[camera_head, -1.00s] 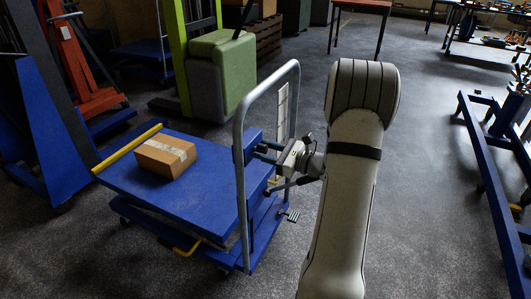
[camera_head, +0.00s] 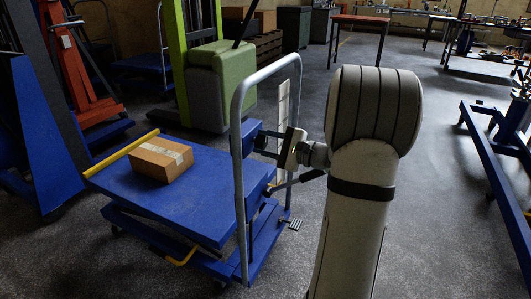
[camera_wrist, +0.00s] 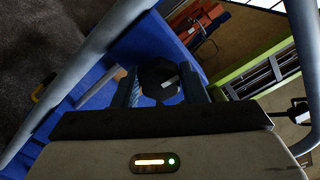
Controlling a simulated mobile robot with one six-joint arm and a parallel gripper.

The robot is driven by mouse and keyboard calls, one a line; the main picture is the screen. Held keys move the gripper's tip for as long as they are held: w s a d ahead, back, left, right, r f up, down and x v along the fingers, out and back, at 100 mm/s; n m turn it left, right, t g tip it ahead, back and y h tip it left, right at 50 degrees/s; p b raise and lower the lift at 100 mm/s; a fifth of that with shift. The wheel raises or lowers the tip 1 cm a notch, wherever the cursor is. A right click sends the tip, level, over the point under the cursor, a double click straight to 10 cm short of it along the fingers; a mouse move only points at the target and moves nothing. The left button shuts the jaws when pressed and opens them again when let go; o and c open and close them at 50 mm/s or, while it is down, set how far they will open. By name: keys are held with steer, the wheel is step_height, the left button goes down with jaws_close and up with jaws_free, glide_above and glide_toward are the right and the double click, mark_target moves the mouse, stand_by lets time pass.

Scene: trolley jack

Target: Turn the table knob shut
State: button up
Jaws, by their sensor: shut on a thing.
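The blue lift table (camera_head: 185,205) stands left of centre in the head view, with a grey tube push handle (camera_head: 238,130) at its right end. A dark knob (camera_wrist: 160,76) with a small pale mark sits between my two fingers in the wrist view. My gripper (camera_wrist: 161,88) is shut on it, one finger on each side. In the head view my gripper (camera_head: 270,144) reaches left to the blue housing by the handle. The knob's hold on its stem is hidden.
A cardboard box (camera_head: 161,159) lies on the table top. A dark lever (camera_head: 295,181) and a foot pedal (camera_head: 295,224) stick out below my gripper. A green and grey machine (camera_head: 220,85) stands behind.

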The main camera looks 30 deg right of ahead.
steer(key=shift+a+f+n+b, duration=0.1)
steer(key=shift+f+n+b, duration=0.15)
steer(key=shift+n+b, duration=0.3)
steer(key=shift+r, duration=0.1)
steer(key=o, duration=1)
steer(key=shift+r, duration=0.1)
steer(key=shift+c, duration=0.2)
steer(key=shift+s, duration=0.1)
steer(key=p+v, duration=0.1)
steer(key=v, duration=0.6)
steer(key=shift+s+d+p, duration=0.3)
steer(key=shift+p, duration=0.1)
